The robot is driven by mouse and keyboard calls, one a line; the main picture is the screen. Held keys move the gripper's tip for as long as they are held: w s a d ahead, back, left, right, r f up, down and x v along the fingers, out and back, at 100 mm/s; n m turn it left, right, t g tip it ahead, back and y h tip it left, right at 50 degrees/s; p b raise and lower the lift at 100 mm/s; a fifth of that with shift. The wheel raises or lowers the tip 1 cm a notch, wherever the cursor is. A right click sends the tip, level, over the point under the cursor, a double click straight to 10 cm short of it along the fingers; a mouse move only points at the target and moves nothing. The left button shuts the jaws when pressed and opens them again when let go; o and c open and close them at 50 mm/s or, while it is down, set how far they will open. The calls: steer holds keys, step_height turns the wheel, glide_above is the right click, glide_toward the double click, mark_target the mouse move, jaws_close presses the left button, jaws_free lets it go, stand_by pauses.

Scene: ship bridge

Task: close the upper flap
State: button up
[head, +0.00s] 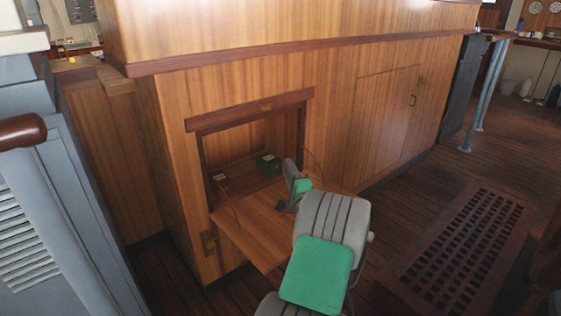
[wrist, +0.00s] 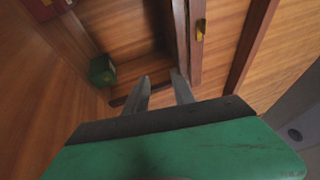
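The upper flap (head: 250,228) is a wooden panel folded down and out from an opening in the wooden cabinet (head: 340,110). It stands open, roughly level, with a thin stay at each side. My gripper (head: 290,190) is over the flap's right part, near the opening, partly hidden by my own arm. In the wrist view my gripper's two grey fingers (wrist: 158,85) are apart with nothing between them. They point toward the opening's dark frame (wrist: 192,55). Whether they touch the flap cannot be told.
The green box also shows in the wrist view (wrist: 103,70). A grey console (head: 70,170) stands left; a floor grating (head: 460,250) lies right.

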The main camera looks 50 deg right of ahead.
steer(key=x, duration=0.5)
steer(key=shift+c, duration=0.2)
jaws_close()
stand_by(1.1)
steer(key=shift+o, duration=0.2)
jaws_free()
steer(key=v, duration=0.7)
steer(key=shift+s+a, duration=0.15)
steer(key=shift+s, duration=0.2)
